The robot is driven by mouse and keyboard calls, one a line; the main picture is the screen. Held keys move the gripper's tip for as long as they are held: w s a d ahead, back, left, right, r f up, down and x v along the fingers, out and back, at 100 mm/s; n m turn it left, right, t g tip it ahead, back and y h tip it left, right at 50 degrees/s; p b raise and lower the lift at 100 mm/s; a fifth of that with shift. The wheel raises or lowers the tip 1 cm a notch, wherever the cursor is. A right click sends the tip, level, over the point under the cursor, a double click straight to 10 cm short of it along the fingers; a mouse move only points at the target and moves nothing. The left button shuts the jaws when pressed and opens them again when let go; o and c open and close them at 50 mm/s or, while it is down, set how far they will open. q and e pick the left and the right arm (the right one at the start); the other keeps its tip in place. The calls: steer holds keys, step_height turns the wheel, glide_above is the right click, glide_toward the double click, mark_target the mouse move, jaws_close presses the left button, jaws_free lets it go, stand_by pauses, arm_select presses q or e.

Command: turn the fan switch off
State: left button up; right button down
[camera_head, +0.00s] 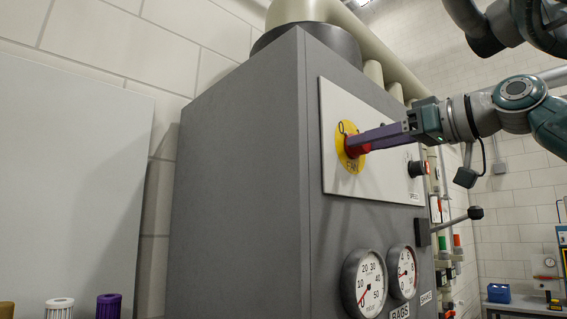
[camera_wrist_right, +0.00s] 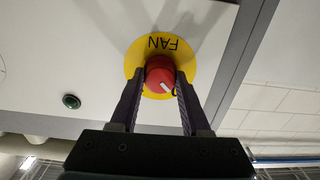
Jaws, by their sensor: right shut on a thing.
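The fan switch (camera_head: 355,146) is a red rotary knob on a round yellow plate (camera_head: 343,158), mounted on a white panel of the grey cabinet. My right gripper (camera_head: 362,142) reaches in from the right and is shut on the red knob. In the right wrist view, the knob (camera_wrist_right: 159,76) sits between the two purple-grey fingers (camera_wrist_right: 158,90), with the word FAN on the yellow plate (camera_wrist_right: 150,46) upside down. A white mark shows on the knob's face. My left gripper is not in view.
The grey cabinet (camera_head: 240,170) fills the middle. A black knob (camera_head: 416,168) sits on the same panel to the right. Below are two dial gauges (camera_head: 364,283) and a lever with a black ball (camera_head: 475,213). Pipes run above.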

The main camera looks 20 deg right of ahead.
steer(key=shift+c, duration=1.8)
jaws_free()
steer(key=b+v, duration=0.7)
steer(key=v, duration=0.3)
steer(key=shift+w, duration=0.1)
